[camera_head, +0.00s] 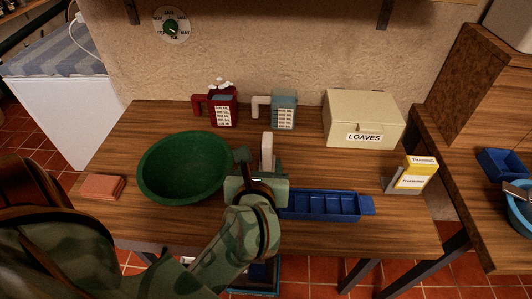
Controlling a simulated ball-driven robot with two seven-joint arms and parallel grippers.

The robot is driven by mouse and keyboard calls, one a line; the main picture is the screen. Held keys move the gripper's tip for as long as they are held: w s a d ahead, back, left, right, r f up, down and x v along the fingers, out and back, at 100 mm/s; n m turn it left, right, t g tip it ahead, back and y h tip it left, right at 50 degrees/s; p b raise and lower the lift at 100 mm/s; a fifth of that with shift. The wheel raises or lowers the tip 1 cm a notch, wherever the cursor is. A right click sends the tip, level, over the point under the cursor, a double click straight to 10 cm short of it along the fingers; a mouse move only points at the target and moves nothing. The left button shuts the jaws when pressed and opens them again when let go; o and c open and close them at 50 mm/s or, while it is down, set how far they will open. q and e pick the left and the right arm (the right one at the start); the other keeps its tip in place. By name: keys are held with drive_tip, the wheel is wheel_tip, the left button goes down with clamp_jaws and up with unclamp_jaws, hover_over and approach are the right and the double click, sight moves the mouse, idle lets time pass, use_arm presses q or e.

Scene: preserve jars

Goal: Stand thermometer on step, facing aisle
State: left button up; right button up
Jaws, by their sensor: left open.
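A pale upright object (267,147) stands on the wooden table just beyond my left gripper (256,165); it may be the thermometer, but its lower part is hidden behind the gripper and I cannot see a scale. My left gripper reaches in over the middle of the table, between the green bowl and the blue tray. It is open, with its fingers close to the pale object; I cannot tell whether they touch it. I cannot make out a step for certain. My right gripper is not in view.
A green bowl (185,168) is left of the gripper, a blue compartment tray (366,205) right. Behind stand a red jug (222,107), a grey-blue jug (284,108) and a LOAVES box (362,117). A yellow-white card (415,172) stands right; reddish-brown blocks (102,187) lie left.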

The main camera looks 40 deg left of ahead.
sight(267, 143)
use_arm(q)
drive_tip(key=b+x, duration=0.2)
drive_tip(key=x, duration=0.9)
drive_tip(key=b+x, duration=0.1)
drive_tip(key=x, duration=0.1)
drive_tip(key=b+x, duration=0.1)
drive_tip(key=x, duration=0.2)
drive_tip(key=shift+d+f, duration=0.1)
drive_tip(key=shift+f, duration=0.2)
drive_tip(key=shift+r, duration=0.1)
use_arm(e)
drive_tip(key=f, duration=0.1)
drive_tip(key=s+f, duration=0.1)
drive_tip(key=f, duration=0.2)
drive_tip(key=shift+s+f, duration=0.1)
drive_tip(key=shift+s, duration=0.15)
use_arm(q)
clamp_jaws()
